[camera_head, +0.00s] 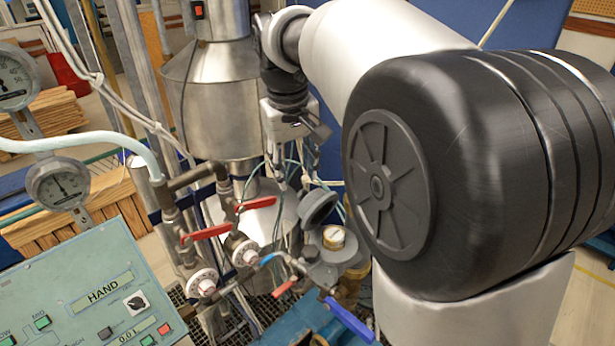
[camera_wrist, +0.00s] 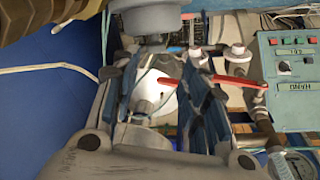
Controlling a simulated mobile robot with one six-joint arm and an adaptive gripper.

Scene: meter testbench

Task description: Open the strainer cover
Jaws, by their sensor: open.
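I cannot tell for certain which part is the strainer cover. A round grey cap (camera_head: 318,207) stands tilted beside a grey pipe fitting (camera_head: 335,262) with a pale round face (camera_head: 334,238) on top. A large round grey part, possibly that cap, shows at the top of the wrist view (camera_wrist: 157,18). My gripper (camera_head: 292,182) points down, above and slightly left of the cap in the head view. In the wrist view its two fingers are apart (camera_wrist: 165,62), with nothing held between them. The fingertips are small and partly lost against hoses in the head view.
Red valve levers (camera_head: 222,232) stick out left of the fitting. A blue lever (camera_head: 348,320) lies in front. A green control panel (camera_head: 85,300) and pressure gauges (camera_head: 58,184) are at the left. A metal funnel vessel (camera_head: 215,95) stands behind. Thin hoses hang near my gripper.

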